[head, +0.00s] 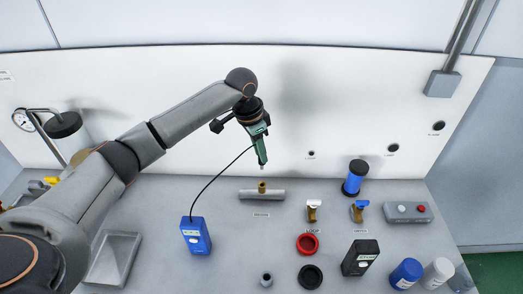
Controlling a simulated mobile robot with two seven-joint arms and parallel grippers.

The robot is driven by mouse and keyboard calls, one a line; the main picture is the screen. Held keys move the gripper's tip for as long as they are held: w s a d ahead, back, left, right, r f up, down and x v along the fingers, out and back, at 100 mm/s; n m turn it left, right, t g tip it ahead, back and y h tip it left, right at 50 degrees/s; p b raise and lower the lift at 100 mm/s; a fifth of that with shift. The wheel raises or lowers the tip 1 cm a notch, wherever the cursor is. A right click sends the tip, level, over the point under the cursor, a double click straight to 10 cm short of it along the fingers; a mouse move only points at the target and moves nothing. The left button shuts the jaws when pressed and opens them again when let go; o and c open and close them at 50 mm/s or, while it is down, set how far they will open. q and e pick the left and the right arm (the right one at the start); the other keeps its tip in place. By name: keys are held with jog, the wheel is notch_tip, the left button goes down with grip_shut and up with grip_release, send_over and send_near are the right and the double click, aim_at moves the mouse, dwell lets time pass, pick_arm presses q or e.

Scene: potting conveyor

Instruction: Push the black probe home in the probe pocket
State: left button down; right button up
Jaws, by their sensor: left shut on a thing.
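My left gripper (254,126) is above the middle of the bench, pointing down, shut on a probe (261,150). The probe looks green with a narrow lower end, not plainly black. A thin black cable runs from it to a blue box (196,236) on the bench. Below the probe, a brass fitting (262,187) stands up from a short grey pipe (262,195); it may be the probe pocket, but its label is too small to read. The probe's lower end is apart from the fitting, above it. My right gripper is not in view.
Right of the pipe stand two small valves (313,210), a red ring (307,244), a black ring (311,277), a black box (361,258), a blue-and-black cylinder (355,178) and a button box (407,212). A grey tray (112,260) lies left. The white back wall has several holes.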

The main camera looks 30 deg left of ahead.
aim_at(260, 164)
pick_arm(q)
jog(key=shift+s+a+x, duration=0.1)
jog(key=shift+s+x, duration=0.05)
jog(key=shift+x, duration=0.7)
jog(key=shift+s+a+x, duration=0.1)
jog(key=shift+s+x, duration=0.05)
jog(key=shift+x, duration=0.75)
jog(key=shift+s+a+x, duration=0.1)
jog(key=shift+s+x, duration=0.05)
jog(key=shift+x, duration=0.7)
jog(key=shift+s+a+b+x, duration=0.1)
jog(key=shift+s+b+x, duration=0.05)
jog(key=shift+x, duration=0.85)
jog(key=shift+s+a+b+x, duration=0.15)
jog(key=shift+s+x, duration=0.05)
jog(key=shift+x, duration=0.8)
jog(key=c, duration=0.6)
grip_release()
jog(key=shift+f, duration=0.1)
jog(key=v, duration=1.2)
jog(key=shift+r, duration=0.3)
